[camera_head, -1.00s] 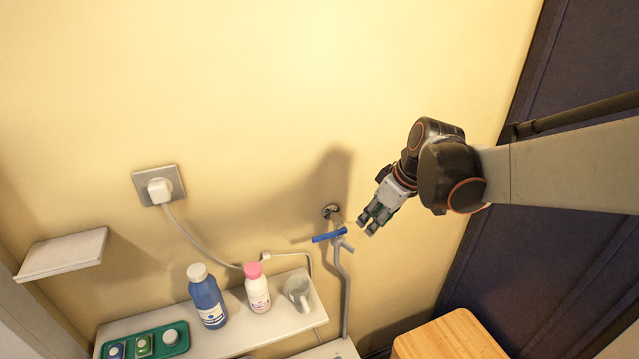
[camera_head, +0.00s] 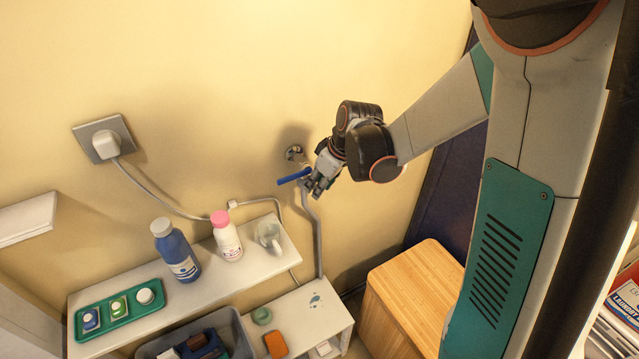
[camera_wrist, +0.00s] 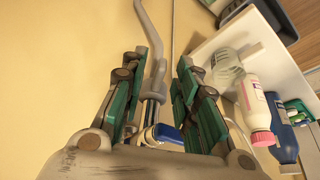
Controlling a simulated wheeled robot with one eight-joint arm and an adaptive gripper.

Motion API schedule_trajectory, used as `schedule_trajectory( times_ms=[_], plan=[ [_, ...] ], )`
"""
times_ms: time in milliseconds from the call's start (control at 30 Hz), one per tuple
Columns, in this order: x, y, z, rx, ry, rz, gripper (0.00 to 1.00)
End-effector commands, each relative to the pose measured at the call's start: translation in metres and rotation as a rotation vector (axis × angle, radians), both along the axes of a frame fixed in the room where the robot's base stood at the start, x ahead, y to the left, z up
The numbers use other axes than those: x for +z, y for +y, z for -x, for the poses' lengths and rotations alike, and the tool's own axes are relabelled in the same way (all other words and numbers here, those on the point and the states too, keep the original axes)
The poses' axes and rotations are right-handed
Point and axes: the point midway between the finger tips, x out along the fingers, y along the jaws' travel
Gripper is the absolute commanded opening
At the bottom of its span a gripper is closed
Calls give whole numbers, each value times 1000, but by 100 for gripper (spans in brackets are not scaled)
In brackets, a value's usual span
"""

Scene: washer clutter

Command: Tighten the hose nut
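The tap with a blue lever (camera_head: 293,176) juts from the wall, and a grey hose (camera_head: 316,235) hangs down from it. My gripper (camera_head: 318,187) is at the tap's outlet, just right of the lever, and covers part of it. In the wrist view my gripper (camera_wrist: 158,80) has its two green-and-grey fingers apart, one on each side of the hose end. The grey hose nut (camera_wrist: 153,96) appears between them, with the blue lever (camera_wrist: 166,134) close to the palm. I see a gap between the fingers and the nut; contact is not clear.
A white shelf (camera_head: 205,285) left of the hose holds a blue bottle (camera_head: 176,252), a pink-capped bottle (camera_head: 227,238), a clear cup (camera_head: 269,237) and a green tray (camera_head: 119,309). A wooden box (camera_head: 415,295) stands at right. A wall plug (camera_head: 104,145) has a cable.

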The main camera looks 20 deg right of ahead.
Motion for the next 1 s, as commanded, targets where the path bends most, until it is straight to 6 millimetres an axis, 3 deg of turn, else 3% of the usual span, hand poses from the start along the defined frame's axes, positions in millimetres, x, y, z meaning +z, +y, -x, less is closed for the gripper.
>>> schedule_trajectory(
  times_ms=[267, 367, 400, 1000],
  plan=[
    [-1, 0, 0, 0, 0, 0, 26],
    [-1, 0, 0, 0, 0, 0, 3],
    [-1, 0, 0, 0, 0, 0, 0],
    [-1, -6, -5, 136, 0, 1, 0]
  ],
)
